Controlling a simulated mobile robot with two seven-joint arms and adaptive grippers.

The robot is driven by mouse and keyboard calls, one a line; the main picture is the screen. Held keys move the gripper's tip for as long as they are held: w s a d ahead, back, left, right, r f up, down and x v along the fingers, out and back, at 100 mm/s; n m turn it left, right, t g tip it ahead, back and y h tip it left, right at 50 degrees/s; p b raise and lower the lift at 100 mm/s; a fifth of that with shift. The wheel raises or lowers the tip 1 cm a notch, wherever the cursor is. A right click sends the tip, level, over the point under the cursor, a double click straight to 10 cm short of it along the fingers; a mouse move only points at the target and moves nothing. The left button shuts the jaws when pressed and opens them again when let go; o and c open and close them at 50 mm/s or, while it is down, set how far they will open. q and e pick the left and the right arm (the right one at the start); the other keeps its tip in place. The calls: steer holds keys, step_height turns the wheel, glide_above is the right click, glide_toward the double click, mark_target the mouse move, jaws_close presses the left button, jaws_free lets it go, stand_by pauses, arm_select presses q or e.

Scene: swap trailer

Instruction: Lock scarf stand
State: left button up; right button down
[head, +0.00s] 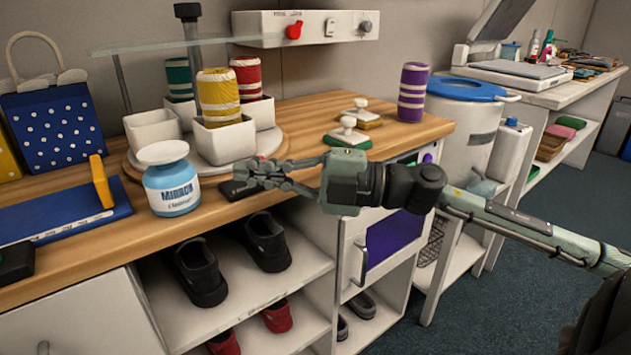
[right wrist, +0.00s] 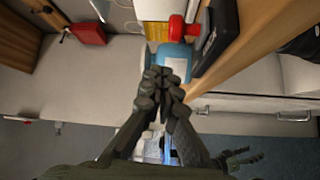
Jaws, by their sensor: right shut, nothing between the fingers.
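The scarf stand has a round wooden base (head: 203,170) on the counter, with several white square cups. Its cups hold a rolled green scarf (head: 179,78), a yellow one (head: 219,98) and a red one (head: 247,77). My right gripper (head: 258,178) is shut and empty, beside the front right of the base. Its closed fingers also show in the right wrist view (right wrist: 160,82). A flat black piece (head: 236,190) lies just under and beside the fingertips; I cannot tell whether they touch it. No lock can be clearly made out. My left gripper is not seen in the head view.
A mirror cleaner jar (head: 171,179) stands left of my fingers, near the counter's front edge. White-knobbed brushes (head: 347,132) and a purple roll (head: 412,92) stand to the right. A glass shelf (head: 170,46) overhangs the stand. Shoes (head: 199,270) fill the shelves below.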

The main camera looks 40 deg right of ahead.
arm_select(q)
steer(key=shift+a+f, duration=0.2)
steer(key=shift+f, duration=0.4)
arm_select(e)
steer(key=v, duration=1)
steer(key=shift+a, duration=0.15)
steer(key=shift+s+r, duration=0.1)
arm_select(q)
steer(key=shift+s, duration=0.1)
